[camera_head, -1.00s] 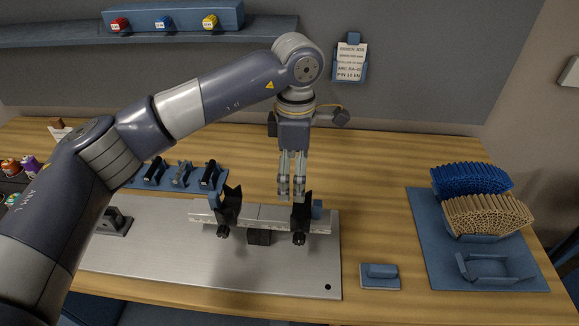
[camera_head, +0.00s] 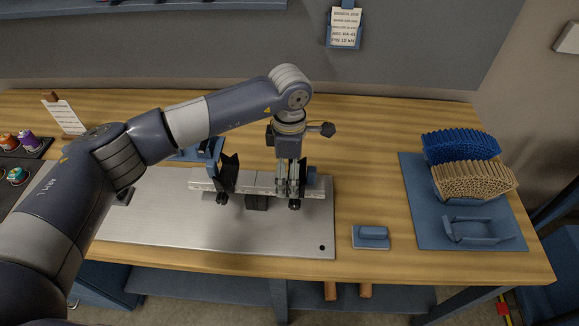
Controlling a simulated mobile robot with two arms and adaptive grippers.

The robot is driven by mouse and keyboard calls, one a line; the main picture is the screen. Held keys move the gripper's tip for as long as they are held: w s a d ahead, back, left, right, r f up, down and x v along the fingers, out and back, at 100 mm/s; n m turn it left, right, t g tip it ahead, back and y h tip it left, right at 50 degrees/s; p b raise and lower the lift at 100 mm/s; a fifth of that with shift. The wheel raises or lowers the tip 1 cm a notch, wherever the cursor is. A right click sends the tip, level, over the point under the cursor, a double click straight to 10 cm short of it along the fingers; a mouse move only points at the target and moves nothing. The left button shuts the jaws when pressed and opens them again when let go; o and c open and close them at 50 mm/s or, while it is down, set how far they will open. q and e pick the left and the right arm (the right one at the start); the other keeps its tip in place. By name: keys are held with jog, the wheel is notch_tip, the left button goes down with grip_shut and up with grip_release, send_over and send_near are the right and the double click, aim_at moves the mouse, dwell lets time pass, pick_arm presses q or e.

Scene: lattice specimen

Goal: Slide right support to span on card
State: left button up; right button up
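The right support (camera_head: 294,204) is a black upright piece on the right half of a light graduated rail (camera_head: 263,182). A matching black left support (camera_head: 224,180) stands on the rail's left half. My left gripper (camera_head: 290,187) points down at the right support, its fingers overlapping it in the view and hiding its upper part. I cannot tell whether the fingers are closed on it. The span card (camera_head: 346,26) hangs on the back wall in a blue holder; its small print is hard to read. My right gripper is not in view.
The rail sits over a metal plate (camera_head: 170,220). A blue block on a pad (camera_head: 371,236) lies right of the plate. A blue mat (camera_head: 414,218) at right bears blue and tan lattice specimens (camera_head: 475,183) and a blue cradle (camera_head: 478,231).

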pick_arm(q)
jog(key=c, duration=1.3)
jog(key=shift+o, duration=0.2)
jog(key=shift+a, duration=1.6)
jog(key=o, duration=1.3)
jog(key=shift+d+r, duration=0.1)
jog(key=shift+d, duration=0.05)
jog(key=shift+r+p, duration=1.1)
jog(key=shift+r, duration=1.85)
notch_tip(320, 180, up, 12)
